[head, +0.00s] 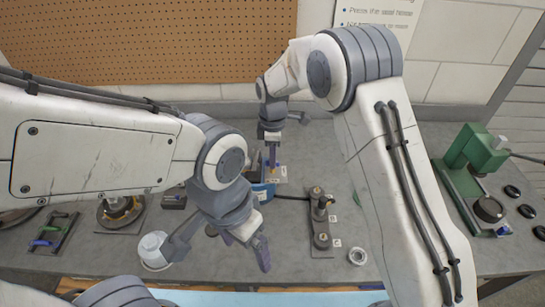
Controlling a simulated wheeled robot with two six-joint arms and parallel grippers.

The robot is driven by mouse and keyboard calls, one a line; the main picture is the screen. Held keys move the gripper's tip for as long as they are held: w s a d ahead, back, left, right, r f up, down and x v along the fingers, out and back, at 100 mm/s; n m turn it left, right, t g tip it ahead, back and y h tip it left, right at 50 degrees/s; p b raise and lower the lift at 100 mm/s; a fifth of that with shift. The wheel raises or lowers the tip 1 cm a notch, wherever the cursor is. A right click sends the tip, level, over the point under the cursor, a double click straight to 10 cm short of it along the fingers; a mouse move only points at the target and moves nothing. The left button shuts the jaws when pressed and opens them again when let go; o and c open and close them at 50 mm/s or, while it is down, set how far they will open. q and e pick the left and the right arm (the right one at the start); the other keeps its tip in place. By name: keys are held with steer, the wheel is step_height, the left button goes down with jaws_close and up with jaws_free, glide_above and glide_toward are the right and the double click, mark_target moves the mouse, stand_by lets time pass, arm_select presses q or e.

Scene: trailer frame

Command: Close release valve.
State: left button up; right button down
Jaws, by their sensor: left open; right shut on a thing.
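I cannot tell which fitting is the release valve. My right gripper (272,160) reaches down from the back, over the blue unit. It is shut on a small part with a bit of yellow, mostly hidden by its fingers. My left gripper (250,245) is open and empty, in front of the blue unit and left of the valve block.
A green press (472,160) stands at the right, with several black discs nearby. A white round container (152,249) and a flanged part (120,211) are at the left. A pegboard (150,40) closes off the back.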

steer(key=shift+w+a+r, duration=0.1)
stand_by(0.3)
steer(key=c, duration=0.8)
jaws_free()
step_height(320, 180, up, 10)
steer(key=shift+r+b, duration=0.2)
steer(key=shift+b, duration=0.75)
steer(key=s+r+m, duration=0.3)
steer(key=s+m, duration=0.3)
steer(key=s, duration=1.2)
steer(key=s+d+f+m, duration=0.1)
steer(key=s, duration=0.3)
steer(key=s+d+f+m, duration=0.1)
steer(key=s+d+m, duration=0.1)
steer(key=s, duration=0.3)
steer(key=s+d+f+m+y, duration=0.1)
steer(key=s+d+f, duration=0.1)
steer(key=s, duration=0.3)
steer(key=shift+s+d+m, duration=0.1)
steer(key=shift+s+m, duration=0.15)
steer(key=shift+m, duration=0.15)
